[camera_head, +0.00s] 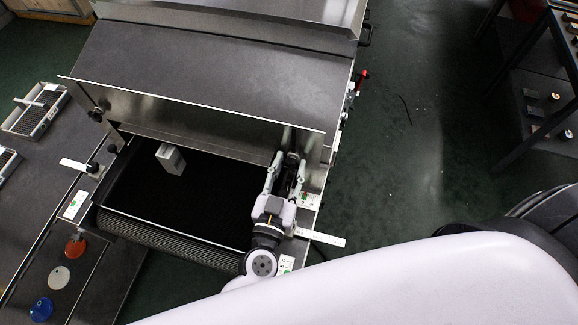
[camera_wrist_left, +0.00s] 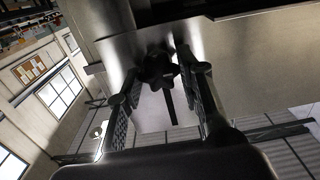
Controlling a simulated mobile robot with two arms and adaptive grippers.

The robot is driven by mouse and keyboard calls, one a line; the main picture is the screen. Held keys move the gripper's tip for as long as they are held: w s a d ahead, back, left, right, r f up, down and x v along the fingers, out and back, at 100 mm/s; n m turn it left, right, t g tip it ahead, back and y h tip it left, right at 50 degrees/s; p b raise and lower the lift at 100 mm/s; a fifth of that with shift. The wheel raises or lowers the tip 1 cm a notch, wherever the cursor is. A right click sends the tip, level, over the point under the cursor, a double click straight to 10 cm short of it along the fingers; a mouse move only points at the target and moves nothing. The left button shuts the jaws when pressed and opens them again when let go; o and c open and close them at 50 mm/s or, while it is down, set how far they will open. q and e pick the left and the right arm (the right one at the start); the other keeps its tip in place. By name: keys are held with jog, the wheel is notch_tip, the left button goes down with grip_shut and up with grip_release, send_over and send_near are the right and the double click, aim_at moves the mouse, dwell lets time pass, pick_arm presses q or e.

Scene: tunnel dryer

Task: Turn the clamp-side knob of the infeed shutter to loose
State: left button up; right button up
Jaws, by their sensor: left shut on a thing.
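The infeed shutter (camera_head: 200,118) is a grey metal plate across the dryer mouth, above the black belt. A dark lobed knob (camera_wrist_left: 157,66) sits at its right end, in front of the metal side, and shows between the fingertips in the left wrist view. My left gripper (camera_head: 289,160) is at that end of the shutter, its fingers on either side of the knob and shut on it; it also shows in the left wrist view (camera_wrist_left: 160,82). In the head view the fingers mostly hide this knob. Another dark knob (camera_head: 96,114) is at the shutter's left end. My right gripper is not in view.
A pale grey block (camera_head: 170,158) is on the black belt (camera_head: 215,195) under the shutter. Red, white and blue discs (camera_head: 59,277) lie on the left table, with trays (camera_head: 36,110) farther back.

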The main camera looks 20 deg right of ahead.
pick_arm(q)
jog(key=shift+c, duration=0.7)
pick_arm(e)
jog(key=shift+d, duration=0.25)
pick_arm(q)
jog(key=shift+n, duration=0.3)
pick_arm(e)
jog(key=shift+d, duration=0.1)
